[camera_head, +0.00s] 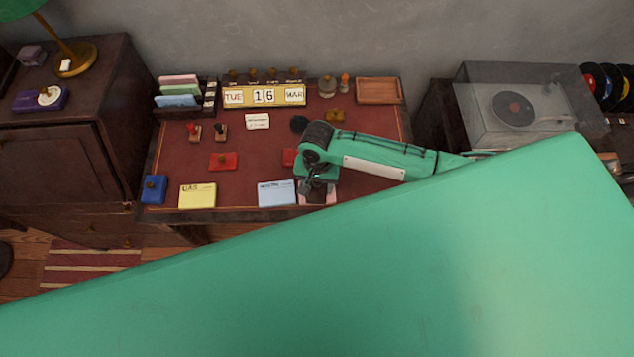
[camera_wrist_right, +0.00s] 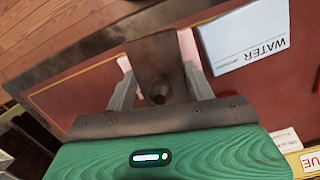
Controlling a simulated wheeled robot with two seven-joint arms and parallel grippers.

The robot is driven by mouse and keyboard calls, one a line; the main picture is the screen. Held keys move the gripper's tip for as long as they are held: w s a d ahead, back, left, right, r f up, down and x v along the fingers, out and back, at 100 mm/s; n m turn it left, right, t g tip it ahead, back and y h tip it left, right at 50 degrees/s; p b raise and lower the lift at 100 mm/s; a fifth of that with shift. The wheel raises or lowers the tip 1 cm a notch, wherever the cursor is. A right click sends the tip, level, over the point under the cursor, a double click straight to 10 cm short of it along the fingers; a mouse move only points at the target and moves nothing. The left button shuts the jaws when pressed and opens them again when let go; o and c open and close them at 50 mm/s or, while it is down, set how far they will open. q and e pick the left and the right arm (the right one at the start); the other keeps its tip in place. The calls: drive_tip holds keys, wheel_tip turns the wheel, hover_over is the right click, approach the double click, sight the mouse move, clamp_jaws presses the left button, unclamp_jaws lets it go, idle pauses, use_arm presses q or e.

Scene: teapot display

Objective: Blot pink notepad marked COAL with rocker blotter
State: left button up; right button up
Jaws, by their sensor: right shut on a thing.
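The pink notepad (camera_head: 331,198) lies at the front edge of the red-topped desk, right of the blue notepad. My right gripper (camera_head: 317,189) is over it and hides most of it, so its label cannot be read. In the right wrist view my right gripper (camera_wrist_right: 158,88) is shut on a brown piece with a round knob, which looks like the rocker blotter (camera_wrist_right: 155,60). A thin pinkish strip shows beside it. Whether the blotter touches the paper cannot be told. My left gripper is not in view.
The blue notepad marked WATER (camera_wrist_right: 243,40) lies close beside. A yellow notepad (camera_head: 197,196) and a blue knobbed block (camera_head: 153,190) are farther left. Red pads, small stamps and a calendar (camera_head: 264,95) stand behind. A wooden tray (camera_head: 379,91) is at the back right.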

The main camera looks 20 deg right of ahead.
drive_tip(key=shift+w+r+g+p, duration=0.1)
drive_tip(key=shift+w+g+p, duration=0.2)
drive_tip(key=shift+g+p, duration=0.3)
drive_tip(key=shift+w+d+g+y, duration=0.15)
drive_tip(key=shift+g+y, duration=0.25)
drive_tip(key=shift+s+t+h+p, duration=0.3)
drive_tip(key=shift+t+p, duration=0.3)
drive_tip(key=shift+p, duration=0.45)
drive_tip(key=shift+s+f+t+p, duration=0.25)
drive_tip(key=shift+t+p, duration=0.15)
drive_tip(key=shift+p, duration=0.25)
